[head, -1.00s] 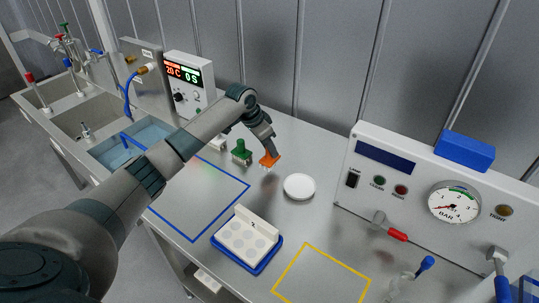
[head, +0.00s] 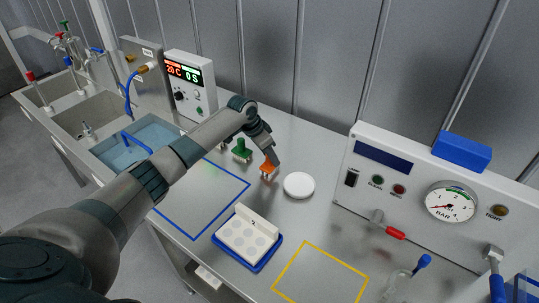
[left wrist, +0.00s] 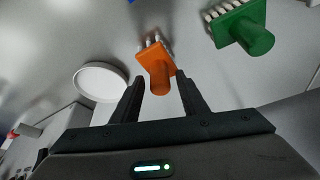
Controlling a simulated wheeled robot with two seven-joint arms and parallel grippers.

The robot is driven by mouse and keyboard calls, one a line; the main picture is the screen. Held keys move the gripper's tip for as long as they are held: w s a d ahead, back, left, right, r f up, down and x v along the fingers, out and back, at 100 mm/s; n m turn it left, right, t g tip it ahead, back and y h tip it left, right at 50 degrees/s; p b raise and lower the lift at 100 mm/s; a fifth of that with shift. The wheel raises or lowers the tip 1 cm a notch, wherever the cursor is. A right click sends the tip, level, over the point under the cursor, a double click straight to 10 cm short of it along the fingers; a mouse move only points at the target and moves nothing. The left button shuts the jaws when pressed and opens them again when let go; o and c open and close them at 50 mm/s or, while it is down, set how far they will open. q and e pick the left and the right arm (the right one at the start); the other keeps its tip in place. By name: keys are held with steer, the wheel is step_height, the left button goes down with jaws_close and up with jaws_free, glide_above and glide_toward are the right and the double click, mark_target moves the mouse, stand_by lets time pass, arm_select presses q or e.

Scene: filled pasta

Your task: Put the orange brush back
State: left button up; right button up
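The orange brush (head: 267,169) stands on the grey table, just right of the green brush (head: 242,151) and left of a white round disc (head: 299,186). In the left wrist view the orange brush (left wrist: 158,68) shows its handle end toward me, with pale bristles on its far side. My left gripper (left wrist: 158,75) is open, with a finger on each side of the handle end and a visible gap around it. In the head view the left gripper (head: 276,160) is right beside the orange brush and partly in front of it. My right gripper is not in view.
A blue tray (head: 250,266) with a white mould stands in front, between a blue-outlined square (head: 193,239) and a yellow-outlined square (head: 321,283). A gauge panel (head: 410,205) is at right. A control box (head: 190,84) and sinks are at left.

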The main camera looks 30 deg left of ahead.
arm_select(q)
steer(key=shift+r, duration=0.1)
steer(key=shift+s+a+r, duration=0.1)
steer(key=shift+r, duration=0.3)
steer(key=b+v, duration=0.3)
steer(key=v, duration=0.8)
steer(key=shift+s+a+r, duration=0.1)
steer(key=shift+s, duration=0.05)
